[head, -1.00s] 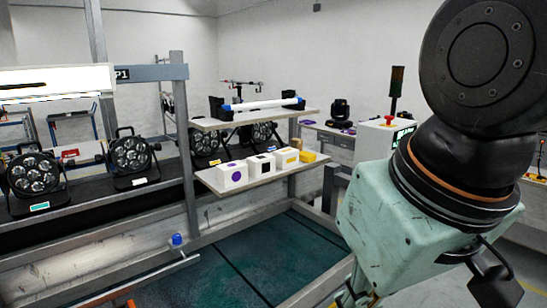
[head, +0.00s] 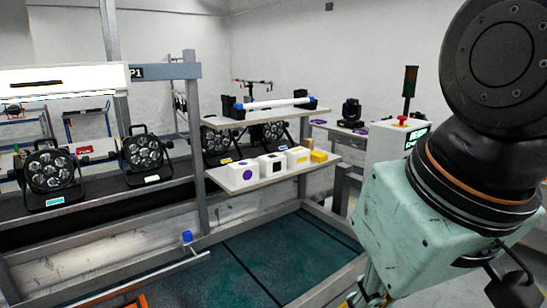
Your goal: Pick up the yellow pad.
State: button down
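A small yellow block (head: 318,156), which may be the yellow pad, sits at the right end of a pale shelf (head: 236,187) in the middle of the head view. Left of it on the same shelf stands a white box with a yellow mark (head: 297,157). Further left are a white box with a black mark (head: 271,165) and a white box with a purple dot (head: 242,173). My arm fills the right side of the view. My gripper does not show, so its state is hidden.
An upper shelf (head: 232,121) with a white tube (head: 270,104) lies above the boxes. Several black par cans (head: 52,172) stand on the rack at left. A metal upright (head: 197,150) stands left of the shelf. A box with a red button (head: 398,138) stands behind my arm.

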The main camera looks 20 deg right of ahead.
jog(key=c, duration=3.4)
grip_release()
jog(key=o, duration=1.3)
